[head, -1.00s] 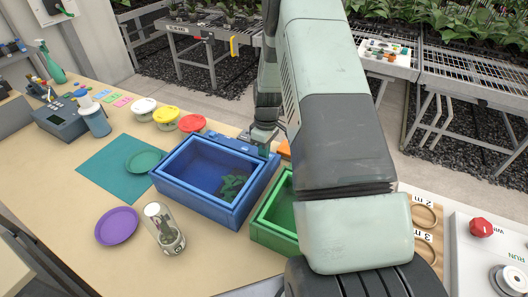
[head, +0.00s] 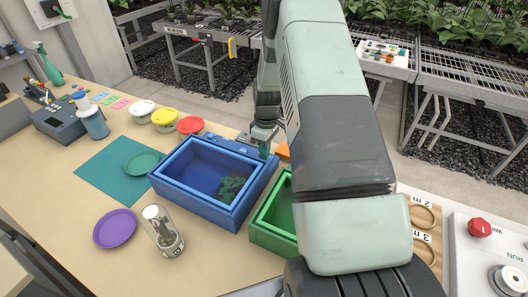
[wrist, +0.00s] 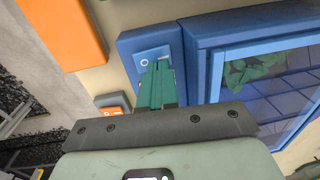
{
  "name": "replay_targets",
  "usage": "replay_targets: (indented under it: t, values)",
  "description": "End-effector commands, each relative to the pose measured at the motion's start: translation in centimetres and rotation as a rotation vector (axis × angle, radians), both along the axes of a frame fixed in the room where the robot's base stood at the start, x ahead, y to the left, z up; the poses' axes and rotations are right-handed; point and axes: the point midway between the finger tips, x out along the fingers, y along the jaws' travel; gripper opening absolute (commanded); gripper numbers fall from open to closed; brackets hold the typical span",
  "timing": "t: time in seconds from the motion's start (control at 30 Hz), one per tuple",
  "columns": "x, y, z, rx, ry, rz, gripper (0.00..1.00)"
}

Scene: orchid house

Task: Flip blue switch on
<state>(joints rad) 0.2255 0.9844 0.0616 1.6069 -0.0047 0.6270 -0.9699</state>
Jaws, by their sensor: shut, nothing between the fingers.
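The blue switch (wrist: 146,59) is a pale rocker with a round mark, set in a blue housing beside the blue bin (wrist: 200,60). The fingers hide part of the rocker, so I cannot tell which way it is tipped. My gripper (wrist: 158,66) has its teal fingers together and empty, with the tips over or against the rocker; contact is unclear. In the head view my gripper (head: 266,153) is at the far right corner of the blue bin (head: 190,203), and the switch there is hard to make out. Green leaves (head: 231,187) lie in the bin.
A green bin (head: 270,240) stands right of the blue one, partly behind my arm. An orange block (wrist: 66,30) and an orange switch (wrist: 112,105) are near the blue housing. Lidded tubs (head: 190,125), a purple plate (head: 115,228) and a clear jar (head: 162,232) stand to the left.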

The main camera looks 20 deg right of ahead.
Motion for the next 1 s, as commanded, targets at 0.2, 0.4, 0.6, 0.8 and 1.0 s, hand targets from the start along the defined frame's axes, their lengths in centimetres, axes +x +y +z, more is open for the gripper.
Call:
replay_targets:
  t: [0.2, 0.4, 0.6, 0.8, 1.0]
  values:
    - [-0.1, 0.1, 1.6, 0.000, -0.001, 0.000, 0.00]
    - [-0.5, 0.6, 5.9, -0.001, -0.005, 0.001, 0.00]
    - [-1.0, 1.0, 10.3, -0.001, -0.004, 0.001, 0.00]
    - [-1.3, 1.3, 13.1, -0.001, -0.002, 0.001, 0.00]
    - [-1.4, 1.4, 13.9, 0.000, 0.000, 0.000, 0.00]
